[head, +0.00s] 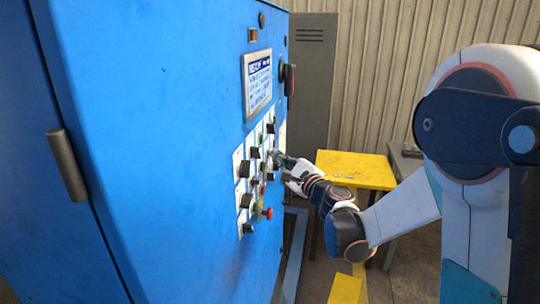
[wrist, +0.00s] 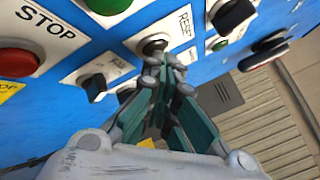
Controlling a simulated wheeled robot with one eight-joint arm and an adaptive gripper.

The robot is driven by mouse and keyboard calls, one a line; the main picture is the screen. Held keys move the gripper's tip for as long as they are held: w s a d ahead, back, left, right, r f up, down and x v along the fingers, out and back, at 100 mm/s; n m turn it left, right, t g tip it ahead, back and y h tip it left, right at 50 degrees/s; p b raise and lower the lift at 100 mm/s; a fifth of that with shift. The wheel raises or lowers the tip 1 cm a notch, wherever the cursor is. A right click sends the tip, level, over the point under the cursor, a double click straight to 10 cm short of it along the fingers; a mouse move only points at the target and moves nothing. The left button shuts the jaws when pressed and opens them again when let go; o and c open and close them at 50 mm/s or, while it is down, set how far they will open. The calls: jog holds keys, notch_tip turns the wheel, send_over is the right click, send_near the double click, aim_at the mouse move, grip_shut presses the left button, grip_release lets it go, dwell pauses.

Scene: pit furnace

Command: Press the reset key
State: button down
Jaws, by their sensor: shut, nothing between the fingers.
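The reset key (wrist: 153,46) is a dark round button on a white plate marked RESET, seen in the wrist view on the blue cabinet's panel. My gripper (wrist: 168,64) is shut and empty, with its fingertips right by the lower edge of the key in that picture. They cover part of the plate's lower side. I cannot tell whether they touch the key. In the head view my gripper (head: 277,157) reaches the panel from the right, among the rows of controls. I cannot pick out the reset key there.
A red STOP button (wrist: 18,58), a green button (wrist: 108,5) and black selector knobs (wrist: 232,15) sit around the key. The blue cabinet (head: 170,120) fills the left. A yellow table (head: 355,170) and a grey locker (head: 313,75) stand behind my arm.

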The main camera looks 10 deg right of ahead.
jog(key=shift+s+d, duration=0.3)
jog(key=shift+d, duration=0.4)
jog(key=d, duration=0.1)
jog(key=s+d, duration=0.1)
jog(key=d, duration=0.1)
jog(key=s+d+b, duration=0.1)
jog(key=shift+d, duration=0.35)
dwell(0.5)
